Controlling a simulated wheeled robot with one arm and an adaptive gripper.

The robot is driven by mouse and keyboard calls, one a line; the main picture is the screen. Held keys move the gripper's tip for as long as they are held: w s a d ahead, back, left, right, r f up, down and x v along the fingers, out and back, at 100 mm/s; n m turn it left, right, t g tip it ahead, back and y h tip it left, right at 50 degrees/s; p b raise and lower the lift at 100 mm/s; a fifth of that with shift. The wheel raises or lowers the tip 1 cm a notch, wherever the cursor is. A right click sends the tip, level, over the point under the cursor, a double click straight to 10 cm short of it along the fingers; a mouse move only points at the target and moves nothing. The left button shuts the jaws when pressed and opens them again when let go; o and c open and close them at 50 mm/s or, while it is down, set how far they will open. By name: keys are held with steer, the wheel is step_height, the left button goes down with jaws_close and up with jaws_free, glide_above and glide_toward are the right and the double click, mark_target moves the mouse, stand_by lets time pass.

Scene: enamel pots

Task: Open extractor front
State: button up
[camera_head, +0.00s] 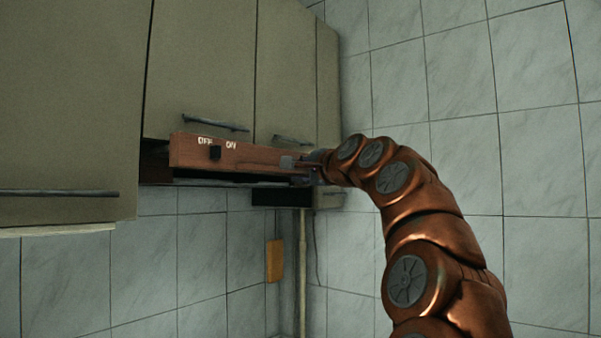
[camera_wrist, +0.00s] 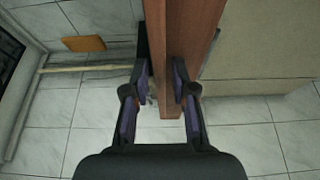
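The extractor front (camera_head: 225,154) is a long reddish-brown panel with a black switch and "OFF" and "ON" lettering. It stands forward of the cabinets, with a dark gap behind its left end. My gripper (camera_head: 302,167) is at the panel's right end. In the wrist view, my gripper (camera_wrist: 168,82) has one finger on each side of the panel (camera_wrist: 190,35), and both pads appear to press against it. The exact contact is partly hidden by the fingers.
Olive-grey cabinets (camera_head: 205,65) with dark bar handles hang above and to the left. A yellow-orange block (camera_head: 275,260) and a pale vertical pipe (camera_head: 302,265) are on the tiled wall below. The space in front of the right-hand tiles holds only my arm.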

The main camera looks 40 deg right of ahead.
steer(key=shift+o, duration=0.6)
steer(key=s+a, duration=0.2)
steer(key=s, duration=1)
steer(key=shift+w, duration=0.1)
stand_by(0.3)
